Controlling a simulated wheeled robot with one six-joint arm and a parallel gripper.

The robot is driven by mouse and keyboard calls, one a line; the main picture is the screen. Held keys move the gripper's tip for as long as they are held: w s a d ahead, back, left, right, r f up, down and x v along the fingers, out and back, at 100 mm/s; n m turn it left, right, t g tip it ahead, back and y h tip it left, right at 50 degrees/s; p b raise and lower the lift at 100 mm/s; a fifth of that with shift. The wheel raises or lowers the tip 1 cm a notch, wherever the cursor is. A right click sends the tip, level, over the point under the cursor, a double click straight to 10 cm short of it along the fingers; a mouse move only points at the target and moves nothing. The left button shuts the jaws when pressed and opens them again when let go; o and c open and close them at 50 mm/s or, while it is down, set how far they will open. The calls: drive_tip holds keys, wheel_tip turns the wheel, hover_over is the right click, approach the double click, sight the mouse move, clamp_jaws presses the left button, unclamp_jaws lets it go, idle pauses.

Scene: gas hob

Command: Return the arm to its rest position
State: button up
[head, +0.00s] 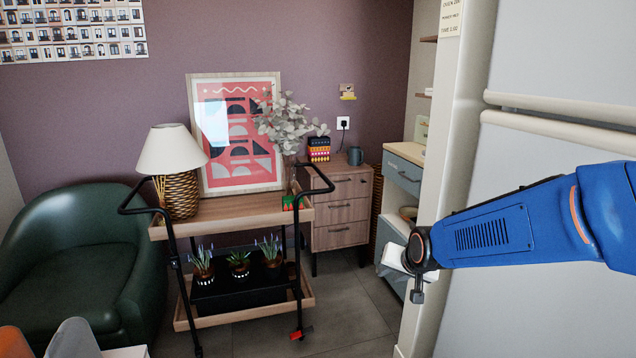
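My blue arm (500,228) reaches in from the right edge, roughly level, in front of a pale wall or door panel. At its left end is a dark round joint, with a small white part beside it and a small dark part below. My gripper (416,293) is at this end, small and partly hidden. Its fingers cannot be made out clearly, and I see nothing held. No gas hob shows.
A wooden trolley (230,214) with black handles holds a lamp (172,152), a framed picture and potted plants. A green armchair (80,255) stands left, a drawer unit (342,205) behind. The pale door frame (455,130) is close to my arm.

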drive_tip(key=s+d+r+n+g, duration=0.1)
drive_tip(key=s+d, duration=0.2)
drive_tip(key=s, duration=0.7)
drive_tip(key=s+d+r+n+g+h, duration=0.1)
drive_tip(key=s+d, duration=0.2)
drive_tip(key=s, duration=0.8)
drive_tip(key=s+d+r+n+g, duration=0.1)
drive_tip(key=s+d+r, duration=0.1)
drive_tip(key=s, duration=0.8)
drive_tip(key=shift+s+d+h, duration=0.3)
drive_tip(key=shift+s+d, duration=0.1)
drive_tip(key=shift+d, duration=0.25)
